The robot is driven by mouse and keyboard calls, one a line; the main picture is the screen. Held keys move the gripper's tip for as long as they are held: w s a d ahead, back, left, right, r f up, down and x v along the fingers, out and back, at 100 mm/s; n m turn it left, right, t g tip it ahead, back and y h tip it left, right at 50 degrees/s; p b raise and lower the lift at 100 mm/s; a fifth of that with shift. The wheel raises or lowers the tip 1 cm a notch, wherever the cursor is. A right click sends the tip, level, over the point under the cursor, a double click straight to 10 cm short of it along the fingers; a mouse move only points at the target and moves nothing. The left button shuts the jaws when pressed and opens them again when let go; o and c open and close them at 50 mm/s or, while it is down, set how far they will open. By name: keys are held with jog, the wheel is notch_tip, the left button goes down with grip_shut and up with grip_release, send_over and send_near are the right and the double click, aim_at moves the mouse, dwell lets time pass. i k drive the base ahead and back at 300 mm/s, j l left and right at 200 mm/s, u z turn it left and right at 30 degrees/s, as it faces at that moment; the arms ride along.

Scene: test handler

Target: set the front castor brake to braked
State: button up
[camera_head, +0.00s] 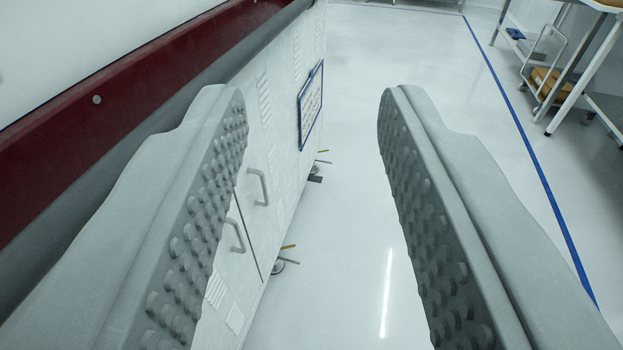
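My gripper (312,105) is open and empty, with its two grey, knobbed fingers wide apart. The white test handler cabinet (285,120) stands along the left, beyond the left finger. Two castors show low along its lower edge.
A dark red band (120,95) and grey rail run along the cabinet's upper edge. Two door handles (259,187) and a blue-framed panel (311,105) are on its side. The floor (350,230) is clear. A blue floor line (520,130), a trolley and tables are at right.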

aim_at(314, 178)
jog(key=l, duration=0.35)
jog(key=i+l, duration=0.1)
jog(key=l, duration=0.25)
jog(key=i+l+z, duration=0.1)
jog(key=i+l, duration=0.8)
jog(key=i+j, duration=0.65)
jog(key=i, duration=0.2)
jog(key=i+j, duration=0.2)
jog(key=j, duration=0.2)
